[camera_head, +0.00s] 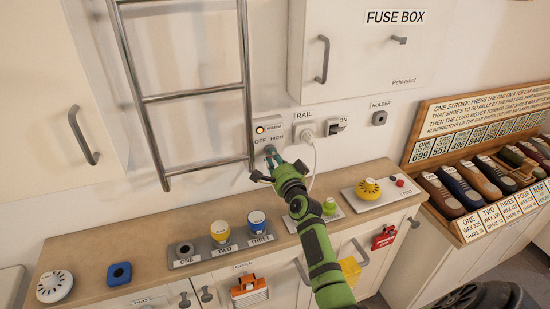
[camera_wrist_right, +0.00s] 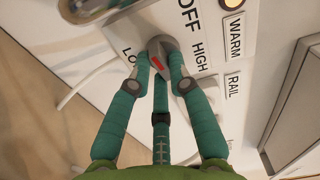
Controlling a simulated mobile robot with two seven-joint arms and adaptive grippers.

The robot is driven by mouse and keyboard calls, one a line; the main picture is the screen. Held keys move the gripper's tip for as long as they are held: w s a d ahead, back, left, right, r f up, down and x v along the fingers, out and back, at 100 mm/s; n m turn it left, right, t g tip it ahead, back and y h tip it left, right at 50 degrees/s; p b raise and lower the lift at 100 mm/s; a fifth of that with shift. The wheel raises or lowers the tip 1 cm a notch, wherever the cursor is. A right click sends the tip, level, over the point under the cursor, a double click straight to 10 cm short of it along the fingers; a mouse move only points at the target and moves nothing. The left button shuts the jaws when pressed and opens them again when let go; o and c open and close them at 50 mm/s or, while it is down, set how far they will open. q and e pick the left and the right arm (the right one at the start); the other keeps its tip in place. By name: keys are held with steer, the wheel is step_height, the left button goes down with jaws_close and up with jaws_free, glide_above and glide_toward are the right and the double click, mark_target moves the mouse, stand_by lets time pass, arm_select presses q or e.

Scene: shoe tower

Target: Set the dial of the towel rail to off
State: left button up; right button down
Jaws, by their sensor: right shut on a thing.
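The towel rail's white control panel (camera_head: 283,126) is on the wall right of the metal ladder-like rail (camera_head: 185,97). It carries a WARM lamp, glowing orange, and the labels OFF and HIGH. The dial is mostly hidden by my fingers in the head view. In the right wrist view the grey dial (camera_wrist_right: 158,44) shows a red mark, with OFF, HIGH and a partly hidden LO label around it. I cannot tell which label the mark points at. My right gripper (camera_head: 272,157) has its green fingers closed around the dial (camera_wrist_right: 160,62). My left gripper is not in view.
Right of the panel are a plugged-in socket (camera_head: 306,131), an ON switch (camera_head: 336,127) and a holder (camera_head: 379,118). A shoe rack (camera_head: 480,180) stands at right.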

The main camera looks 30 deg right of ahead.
steer(key=m, duration=0.3)
steer(key=m+p, duration=0.1)
steer(key=m, duration=0.7)
steer(key=shift+a+p, duration=0.25)
steer(key=shift+p, duration=0.15)
steer(key=c, duration=1.1)
jaws_free()
steer(key=shift+c, duration=0.2)
steer(key=v, duration=1.2)
